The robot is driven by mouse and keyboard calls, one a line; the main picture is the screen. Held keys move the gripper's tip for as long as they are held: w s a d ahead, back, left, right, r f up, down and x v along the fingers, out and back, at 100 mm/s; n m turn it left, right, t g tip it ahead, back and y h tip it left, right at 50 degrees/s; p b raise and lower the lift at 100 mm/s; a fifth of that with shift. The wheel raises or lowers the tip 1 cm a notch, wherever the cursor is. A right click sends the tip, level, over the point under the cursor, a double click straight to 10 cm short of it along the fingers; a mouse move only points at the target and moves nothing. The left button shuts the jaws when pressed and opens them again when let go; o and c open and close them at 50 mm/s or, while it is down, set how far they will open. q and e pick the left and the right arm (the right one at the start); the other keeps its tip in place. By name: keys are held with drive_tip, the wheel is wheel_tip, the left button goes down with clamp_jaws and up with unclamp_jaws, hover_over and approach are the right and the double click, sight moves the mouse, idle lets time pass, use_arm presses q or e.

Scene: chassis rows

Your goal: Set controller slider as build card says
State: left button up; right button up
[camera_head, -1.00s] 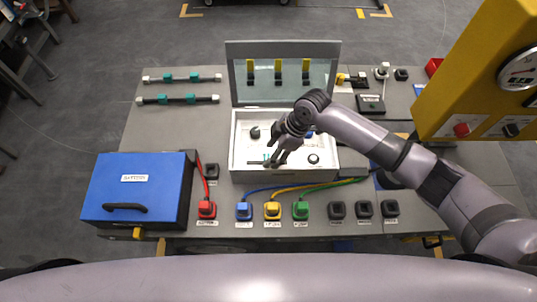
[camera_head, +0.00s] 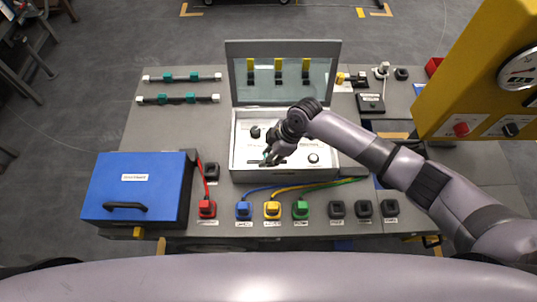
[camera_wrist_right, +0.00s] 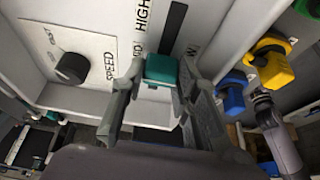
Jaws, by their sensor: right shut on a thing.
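The controller is an open white box (camera_head: 237,163) in the middle of the bench, with a raised grey lid. Its teal slider knob (camera_wrist_right: 161,69) sits in a dark slot (camera_wrist_right: 174,27) in the right wrist view, with HIGH and a partly hidden word printed beside it. My right gripper (camera_head: 270,156) reaches into the box and is shut on the slider knob, one finger on each side, in the right wrist view (camera_wrist_right: 162,72). The gripper largely hides the knob in the head view. I cannot make out a readable build card. My left gripper is not in view.
A black SPEED knob (camera_wrist_right: 72,67) is beside the slider. A blue battery box (camera_head: 135,190) stands at left. Red (camera_head: 207,208), blue (camera_head: 243,210), yellow (camera_head: 272,209) and green (camera_head: 301,209) plugs line the front. A yellow panel (camera_head: 470,80) overhangs the right.

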clamp_jaws()
drive_tip(key=a+b, duration=0.1)
drive_tip(key=a, duration=0.4)
drive_tip(key=shift+r, duration=0.1)
idle(0.3)
drive_tip(key=o, duration=0.7)
unclamp_jaws()
drive_tip(key=shift+a, duration=0.1)
drive_tip(key=shift+c, duration=0.2)
